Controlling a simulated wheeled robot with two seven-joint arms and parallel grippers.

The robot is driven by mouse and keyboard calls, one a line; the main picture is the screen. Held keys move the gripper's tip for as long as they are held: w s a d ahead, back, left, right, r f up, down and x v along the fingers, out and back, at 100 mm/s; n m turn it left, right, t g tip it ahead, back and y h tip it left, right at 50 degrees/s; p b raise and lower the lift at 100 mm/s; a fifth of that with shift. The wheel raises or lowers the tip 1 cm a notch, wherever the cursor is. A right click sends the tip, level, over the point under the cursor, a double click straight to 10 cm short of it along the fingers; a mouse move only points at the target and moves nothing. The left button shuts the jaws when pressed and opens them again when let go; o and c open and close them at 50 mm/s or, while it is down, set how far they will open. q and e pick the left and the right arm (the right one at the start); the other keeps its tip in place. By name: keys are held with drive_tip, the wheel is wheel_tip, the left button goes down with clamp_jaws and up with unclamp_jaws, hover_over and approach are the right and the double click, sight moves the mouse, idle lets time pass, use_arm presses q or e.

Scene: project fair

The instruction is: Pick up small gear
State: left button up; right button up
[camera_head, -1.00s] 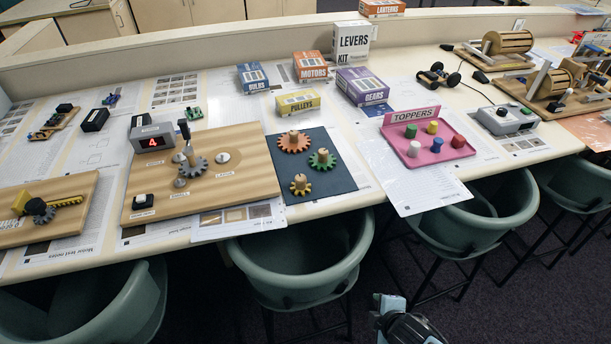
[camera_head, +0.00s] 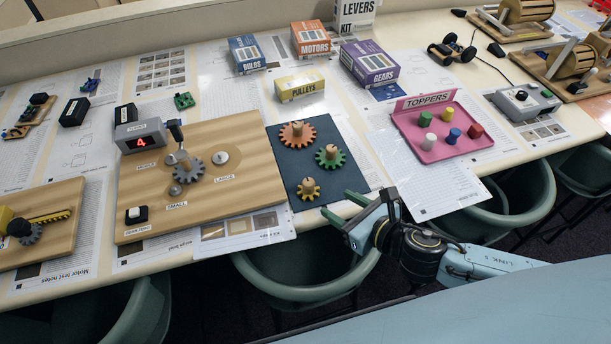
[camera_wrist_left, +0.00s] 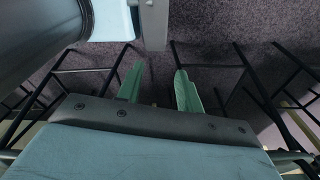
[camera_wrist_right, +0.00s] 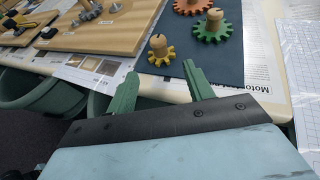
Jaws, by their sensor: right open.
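The small gear is yellow with a wooden peg (camera_head: 309,190) and lies at the front of a dark blue mat (camera_head: 331,134). A larger orange gear (camera_head: 297,136) and a green gear (camera_head: 330,157) lie behind it on the mat. My right gripper (camera_head: 334,216) is open and empty at the table's front edge, just short of the mat. In the right wrist view the yellow gear (camera_wrist_right: 160,52) shows beyond and between the green fingertips (camera_wrist_right: 161,80), apart from them. My left gripper (camera_wrist_left: 157,80) is open and empty over the floor, among chair legs.
A wooden gear board with a display (camera_head: 240,183) lies left of the mat. A pink toppers tray (camera_head: 480,146) stands right. Boxes including pulleys (camera_head: 299,91) stand behind. Green chairs (camera_head: 305,275) sit along the front edge.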

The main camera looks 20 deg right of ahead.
sight(313, 189)
drive_tip(key=x, duration=0.6)
drive_tip(key=shift+a, duration=0.1)
drive_tip(key=shift+x, duration=0.75)
drive_tip(key=x, duration=0.3)
drive_tip(key=shift+w+f, duration=0.1)
drive_tip(key=shift+w, duration=0.1)
drive_tip(key=shift+w+a+f, duration=0.2)
drive_tip(key=shift+w+a, duration=0.05)
drive_tip(key=shift+w, duration=0.15)
use_arm(q)
drive_tip(key=shift+s, duration=0.6)
